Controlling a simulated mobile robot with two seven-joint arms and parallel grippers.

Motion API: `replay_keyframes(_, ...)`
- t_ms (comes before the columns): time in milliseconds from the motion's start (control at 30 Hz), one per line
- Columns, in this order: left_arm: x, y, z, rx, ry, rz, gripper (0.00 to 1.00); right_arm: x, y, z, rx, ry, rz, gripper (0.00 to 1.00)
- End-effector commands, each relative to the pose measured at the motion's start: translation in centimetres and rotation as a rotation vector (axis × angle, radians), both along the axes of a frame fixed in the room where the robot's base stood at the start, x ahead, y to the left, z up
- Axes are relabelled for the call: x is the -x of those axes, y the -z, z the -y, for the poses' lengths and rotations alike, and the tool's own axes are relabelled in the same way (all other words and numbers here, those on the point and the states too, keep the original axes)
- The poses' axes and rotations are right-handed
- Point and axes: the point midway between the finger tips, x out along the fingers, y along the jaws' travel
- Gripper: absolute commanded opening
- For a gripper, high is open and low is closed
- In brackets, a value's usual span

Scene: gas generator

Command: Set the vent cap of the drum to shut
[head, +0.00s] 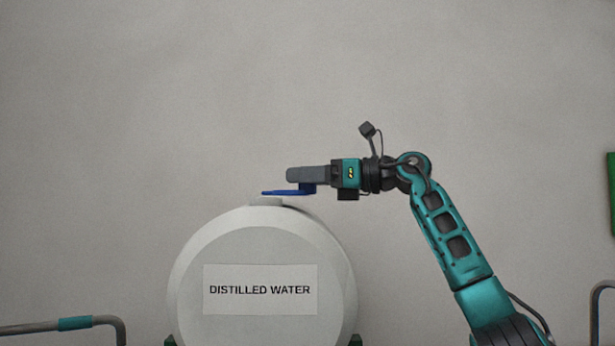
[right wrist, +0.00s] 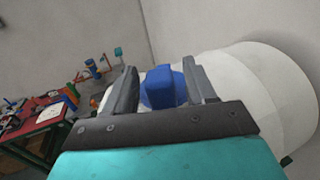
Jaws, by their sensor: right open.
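The white drum (head: 235,244) with a "DISTILLED WATER" label (head: 260,290) lies on its side at the lower middle of the head view. Its blue vent cap (head: 285,192) sits on top, with a flat part reaching left. My right gripper (head: 290,175) comes in from the right at the cap's height, its fingers partly in front of or above the cap. In the right wrist view the blue cap (right wrist: 164,88) shows between the two open fingers, with gaps at its sides. The drum (right wrist: 240,82) lies behind it. My left gripper is not in view.
Grey handrails (head: 100,319) stand at the lower left and right. A red-and-green workbench (right wrist: 40,125) with tools is at the left of the right wrist view. A plain grey wall (head: 150,100) is behind the drum.

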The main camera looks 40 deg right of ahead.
Motion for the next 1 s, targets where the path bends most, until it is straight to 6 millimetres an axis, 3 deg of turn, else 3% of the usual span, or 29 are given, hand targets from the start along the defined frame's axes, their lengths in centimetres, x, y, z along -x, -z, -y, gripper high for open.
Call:
replay_keyframes(67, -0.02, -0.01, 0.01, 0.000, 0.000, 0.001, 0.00, 0.02, 0.00, 0.01, 0.000, 0.000, 0.000, 0.54)
replay_keyframes(633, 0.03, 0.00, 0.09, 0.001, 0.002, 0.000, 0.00, 0.05, 0.00, 0.03, 0.000, 0.000, 0.000, 0.00)
replay_keyframes(1000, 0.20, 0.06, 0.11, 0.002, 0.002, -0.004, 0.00, -0.01, 0.00, -0.03, 0.001, 0.000, -0.001, 0.00)
